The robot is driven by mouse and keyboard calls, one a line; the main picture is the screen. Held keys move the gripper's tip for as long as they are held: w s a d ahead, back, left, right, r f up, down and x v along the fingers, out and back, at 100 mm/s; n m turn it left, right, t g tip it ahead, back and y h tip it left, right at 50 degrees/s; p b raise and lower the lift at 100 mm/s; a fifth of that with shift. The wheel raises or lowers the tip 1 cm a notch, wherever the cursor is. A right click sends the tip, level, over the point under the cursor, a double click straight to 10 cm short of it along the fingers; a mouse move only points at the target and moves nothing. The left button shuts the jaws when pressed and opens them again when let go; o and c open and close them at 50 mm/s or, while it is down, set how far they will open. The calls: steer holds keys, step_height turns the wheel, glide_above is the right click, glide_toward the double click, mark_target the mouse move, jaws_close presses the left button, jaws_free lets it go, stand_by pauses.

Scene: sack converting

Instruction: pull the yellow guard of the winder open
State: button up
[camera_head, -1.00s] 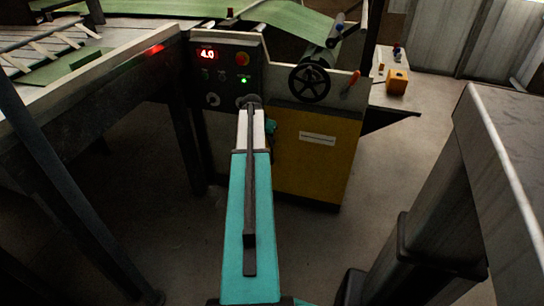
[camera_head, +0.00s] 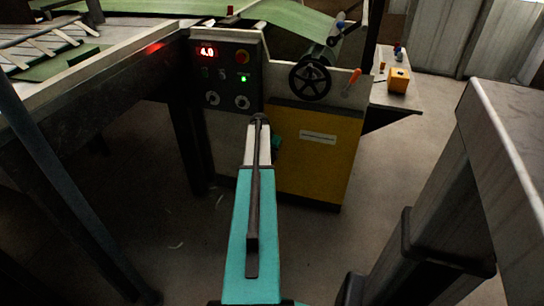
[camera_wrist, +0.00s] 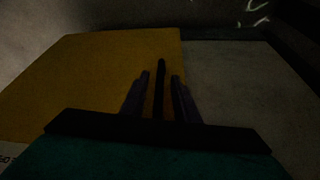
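The yellow guard (camera_head: 318,165) is a flat panel with a pale label on the front of the winder, under the handwheel. It looks closed, flush with the frame. In the wrist view the guard (camera_wrist: 90,75) fills the left, with a grey panel beside it. A thin dark bar (camera_wrist: 160,70), seemingly its handle, stands near the guard's edge. My gripper (camera_wrist: 160,80) has its two fingers on either side of this bar, with narrow gaps visible, so it looks open around it. In the head view my arm hides most of the gripper, and the bar cannot be seen.
A control panel (camera_head: 225,70) with a red display and knobs is left of the guard. A black handwheel (camera_head: 310,80) and an orange-handled lever (camera_head: 351,82) sit above it. A side table (camera_head: 410,98) stands to the right. The floor before the guard is clear.

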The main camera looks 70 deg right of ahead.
steer(key=shift+x, duration=0.75)
